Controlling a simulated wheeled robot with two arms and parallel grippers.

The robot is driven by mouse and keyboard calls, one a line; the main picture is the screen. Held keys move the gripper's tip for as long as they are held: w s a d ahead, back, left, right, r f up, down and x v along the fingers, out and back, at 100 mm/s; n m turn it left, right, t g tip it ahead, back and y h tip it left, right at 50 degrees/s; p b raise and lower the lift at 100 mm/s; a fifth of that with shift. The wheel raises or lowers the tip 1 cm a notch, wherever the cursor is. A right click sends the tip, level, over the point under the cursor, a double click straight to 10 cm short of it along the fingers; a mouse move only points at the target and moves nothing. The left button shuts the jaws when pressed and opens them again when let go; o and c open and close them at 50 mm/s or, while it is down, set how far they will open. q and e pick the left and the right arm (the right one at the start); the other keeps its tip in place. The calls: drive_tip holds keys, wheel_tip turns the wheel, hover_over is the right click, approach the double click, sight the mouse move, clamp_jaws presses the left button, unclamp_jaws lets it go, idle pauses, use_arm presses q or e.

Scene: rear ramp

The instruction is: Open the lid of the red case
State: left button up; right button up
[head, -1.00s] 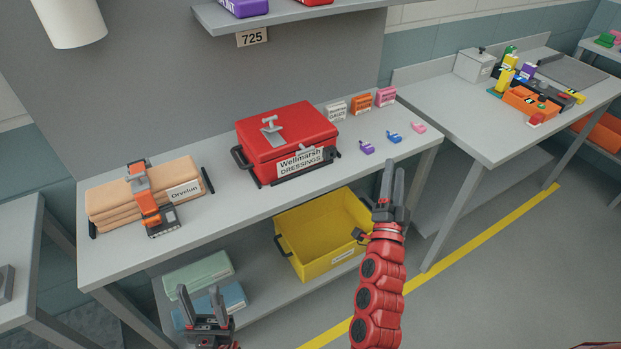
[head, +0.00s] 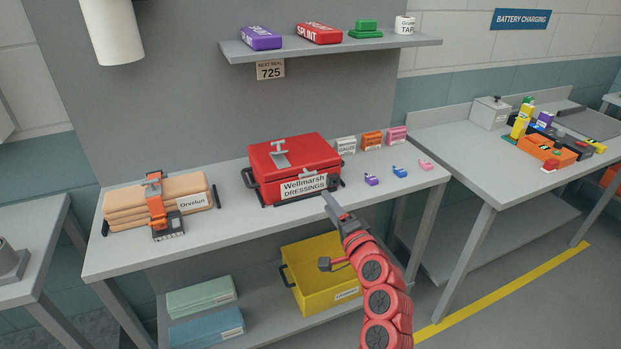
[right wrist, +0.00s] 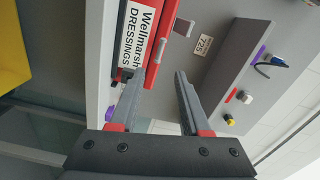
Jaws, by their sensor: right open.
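The red case (head: 293,171) stands upright on the grey bench, its lid shut. A grey T-shaped handle (head: 280,152) is on its lid, and a white label (head: 304,187) reading "Wellmarsh DRESSINGS" is on its front. My right gripper (head: 328,198) is just in front of the case's right front corner, apart from it as far as I can tell. In the right wrist view the right gripper (right wrist: 165,75) is open and empty, with the red case (right wrist: 165,22) beyond its fingers. A grey latch-like piece (right wrist: 184,27) shows on the case there. My left gripper is out of view.
A strapped tan bundle (head: 185,187) lies to the left. A yellow bin (head: 318,288) is below. A shelf (head: 330,49) hangs above.

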sight(309, 175)
drive_tip(key=p+x, duration=0.1)
drive_tip(key=x, duration=1)
drive_tip(key=shift+w+r, duration=0.1)
drive_tip(key=shift+w, duration=0.05)
drive_tip(key=shift+w+a, duration=0.1)
drive_tip(key=shift+w, duration=0.3)
clamp_jaws()
idle(0.8)
